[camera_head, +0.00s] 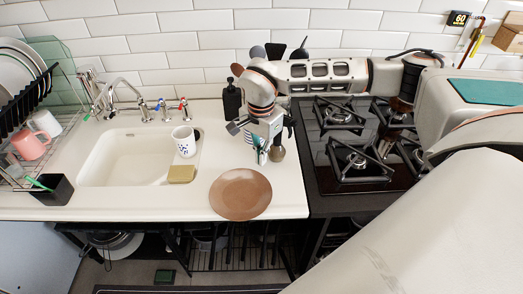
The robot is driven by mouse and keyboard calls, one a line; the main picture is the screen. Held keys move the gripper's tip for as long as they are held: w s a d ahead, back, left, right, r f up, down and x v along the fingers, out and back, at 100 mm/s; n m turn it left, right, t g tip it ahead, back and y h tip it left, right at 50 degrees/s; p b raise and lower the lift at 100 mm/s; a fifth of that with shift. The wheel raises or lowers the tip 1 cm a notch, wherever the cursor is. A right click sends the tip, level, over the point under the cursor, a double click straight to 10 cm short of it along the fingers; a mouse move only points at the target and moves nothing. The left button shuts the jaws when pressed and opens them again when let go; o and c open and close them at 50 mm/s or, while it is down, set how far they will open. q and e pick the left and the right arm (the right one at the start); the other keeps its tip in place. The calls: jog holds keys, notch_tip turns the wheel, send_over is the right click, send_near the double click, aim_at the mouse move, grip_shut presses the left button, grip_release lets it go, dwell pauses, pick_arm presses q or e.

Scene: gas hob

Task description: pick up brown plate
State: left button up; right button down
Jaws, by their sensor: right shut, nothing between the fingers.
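The brown plate (240,194) lies flat on the white counter, close to its front edge and to the left of the gas hob. My right arm reaches in from the right across the back of the hob. My right gripper (262,156) points down behind the plate and slightly to its right. It is shut with nothing in it and apart from the plate. Whether its fingertips touch the counter is hard to tell. My left gripper is not in view.
Left of the plate are a sink (133,172) with a white mug (184,141) and a yellow sponge (181,174). A dark soap bottle (231,101) and utensils stand behind. A small grey object (277,152) is beside my right gripper. The gas hob (350,185) is at right.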

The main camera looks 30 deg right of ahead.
aim_at(253, 181)
jog(key=shift+f, duration=2.55)
jog(key=a+p, duration=0.1)
jog(key=a, duration=0.1)
jog(key=s+a+p, duration=0.1)
jog(key=shift+s+a+r, duration=0.1)
jog(key=shift+a+r, duration=0.05)
jog(key=shift+a, duration=0.2)
jog(key=shift+s+a, duration=0.1)
